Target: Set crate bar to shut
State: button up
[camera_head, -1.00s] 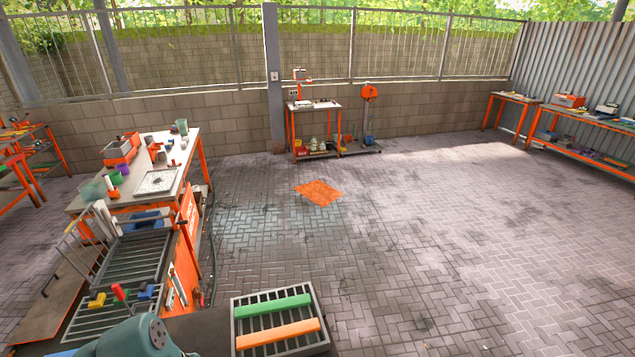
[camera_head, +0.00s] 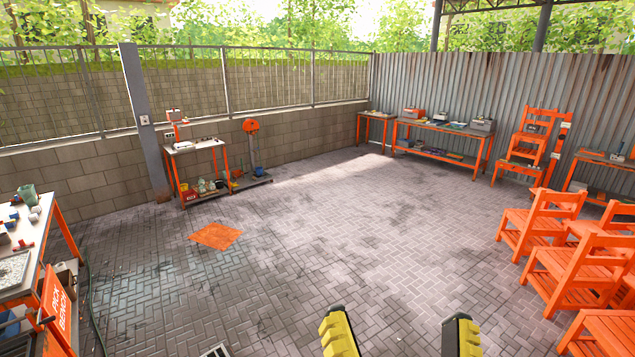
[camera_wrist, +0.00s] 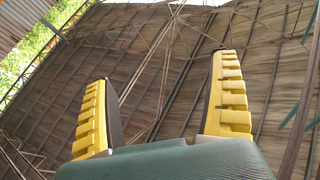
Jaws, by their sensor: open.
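My gripper (camera_head: 400,335) shows at the bottom of the head view, with two yellow-and-black fingers wide apart and empty. In the wrist view my gripper (camera_wrist: 165,75) points up at the roof, with nothing between its fingers. A small grey corner of a slatted crate (camera_head: 216,351) shows at the bottom edge of the head view, left of my gripper. The rest of the crate is out of frame. I cannot tell a crate bar or its position in either view now.
The pick bench (camera_head: 52,290) stands at the left edge with small items on top. Orange chairs (camera_head: 580,255) stand at the right. An orange floor patch (camera_head: 215,236) and open paving lie ahead. A small bench (camera_head: 195,146) and a long bench (camera_head: 445,130) stand farther back.

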jog(key=shift+r+n, duration=0.25)
jog(key=shift+n, duration=0.75)
